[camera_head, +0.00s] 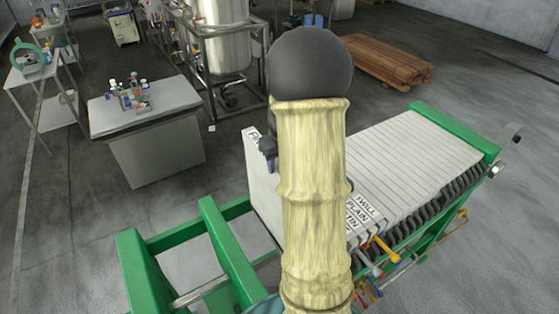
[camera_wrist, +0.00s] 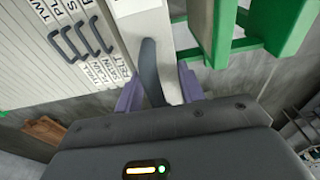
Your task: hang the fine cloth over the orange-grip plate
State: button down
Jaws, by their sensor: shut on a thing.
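My gripper (camera_wrist: 158,92) is shut, its purple fingers on either side of a dark curved handle (camera_wrist: 150,70). The handle is on a white panel (camera_wrist: 145,28) at the end of a row of labelled panels. In the head view this front panel (camera_head: 262,190) bears a label beginning "FI", which fits the fine cloth; the rest is hidden behind my arm. My gripper shows there only as a dark piece (camera_head: 268,150) beside my arm. An orange grip (camera_head: 384,248) sticks out at the right side of the plate stack, its plate mostly hidden.
Pale plates (camera_head: 415,150) lie stacked in a green frame (camera_head: 450,128), with labels reading TWILL and PLAIN. Other coloured grips stick out low on the right. Open green bars (camera_head: 222,250) stand at the left. A white table (camera_head: 150,105) stands further back.

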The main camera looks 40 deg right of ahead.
jog(key=shift+f+b, duration=7.55)
jog(key=shift+f, duration=2.9)
jog(key=shift+s+d+p, duration=0.15)
jog(key=shift+d+p, duration=0.05)
jog(key=shift+d, duration=1.65)
jog(key=shift+s+d+p, duration=0.1)
jog(key=shift+d+p, duration=0.1)
jog(key=shift+d, duration=1.65)
jog(key=shift+f+b, duration=1.5)
jog(key=shift+f, duration=0.7)
jog(key=c, duration=0.8)
grip_release()
